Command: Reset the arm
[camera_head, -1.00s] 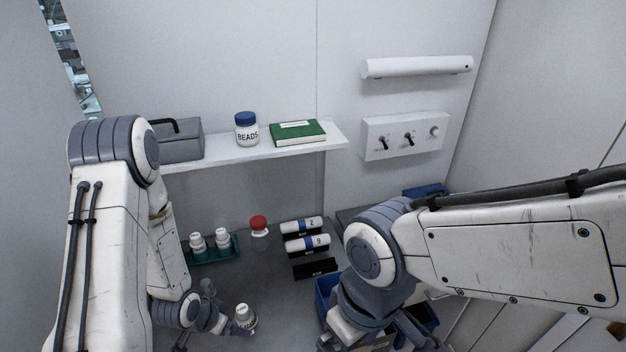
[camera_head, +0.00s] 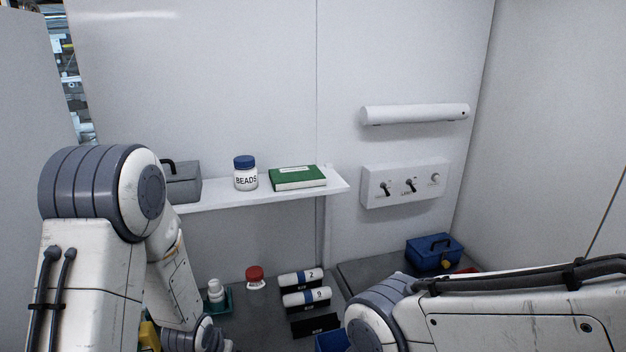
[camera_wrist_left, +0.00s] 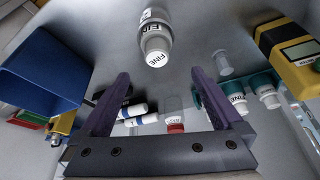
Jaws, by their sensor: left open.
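My left gripper (camera_wrist_left: 160,100) is open in the left wrist view, with nothing between its two purple fingers. A white bottle with a FINE lid (camera_wrist_left: 156,42) stands on the bench beyond the fingertips, apart from them. In the head view my left arm (camera_head: 110,195) comes in from the left and its lower part runs out at the bottom edge. My right arm (camera_head: 510,310) crosses the lower right; its gripper is out of the picture.
A shelf (camera_head: 225,200) holds a grey case, a BEADS jar (camera_head: 246,174) and a green book (camera_head: 297,178). Below are a red-lidded jar (camera_head: 255,278), labelled cylinders (camera_head: 301,278) and a teal rack (camera_head: 229,300). A switch panel (camera_head: 404,184) and blue toolbox (camera_head: 435,252) are at right.

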